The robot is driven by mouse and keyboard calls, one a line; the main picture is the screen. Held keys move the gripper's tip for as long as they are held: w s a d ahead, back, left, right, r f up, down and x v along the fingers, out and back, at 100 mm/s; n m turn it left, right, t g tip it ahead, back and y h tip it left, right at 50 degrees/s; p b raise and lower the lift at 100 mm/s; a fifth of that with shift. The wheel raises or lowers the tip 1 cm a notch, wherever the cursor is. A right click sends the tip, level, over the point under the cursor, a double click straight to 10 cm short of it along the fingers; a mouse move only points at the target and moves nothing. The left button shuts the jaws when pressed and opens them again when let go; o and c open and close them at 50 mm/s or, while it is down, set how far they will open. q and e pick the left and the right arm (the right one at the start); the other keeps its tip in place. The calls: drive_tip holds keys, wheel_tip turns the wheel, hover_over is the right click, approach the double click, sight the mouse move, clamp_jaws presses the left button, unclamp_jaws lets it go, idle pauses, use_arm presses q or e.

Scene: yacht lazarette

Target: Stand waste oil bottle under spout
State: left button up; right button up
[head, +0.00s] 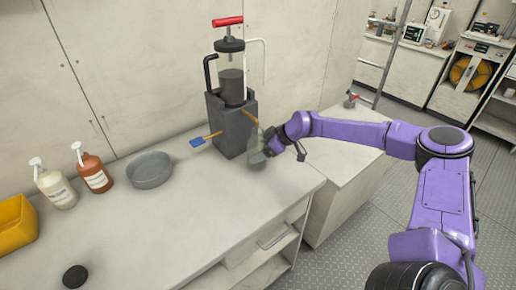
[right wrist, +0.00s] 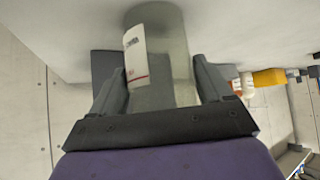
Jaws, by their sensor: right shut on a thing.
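The waste oil bottle (head: 256,158) is a translucent grey-green bottle with a narrow neck, roughly upright at the right front of the dark pump unit (head: 232,125). My right gripper (head: 268,151) is shut on it from the right. In the right wrist view the bottle (right wrist: 178,60), with a white label, sits between both dark fingers (right wrist: 160,85). A short orange spout (head: 249,116) sticks out of the unit's right side, close above the bottle's neck. I cannot tell whether the bottle's base touches the counter. My left gripper is not in view.
On the counter (head: 185,215) stand a grey bowl (head: 149,170), brown (head: 95,174) and cream (head: 54,185) pump bottles, a yellow bin (head: 15,224) and a black round cap (head: 75,277). A blue-handled lever (head: 205,139) juts left from the unit. The counter's front middle is clear.

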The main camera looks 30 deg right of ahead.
drive_tip(key=shift+s+d, duration=0.1)
drive_tip(key=shift+s, duration=0.15)
drive_tip(key=shift+f, duration=0.1)
drive_tip(key=o, duration=1.1)
drive_tip(key=shift+w, duration=0.2)
drive_tip(key=shift+w+f, duration=0.1)
drive_tip(key=shift+w, duration=0.1)
drive_tip(key=shift+s+r, duration=0.1)
drive_tip(key=shift+r, duration=0.2)
drive_tip(key=v, duration=1.2)
drive_tip(key=shift+s+f, duration=0.1)
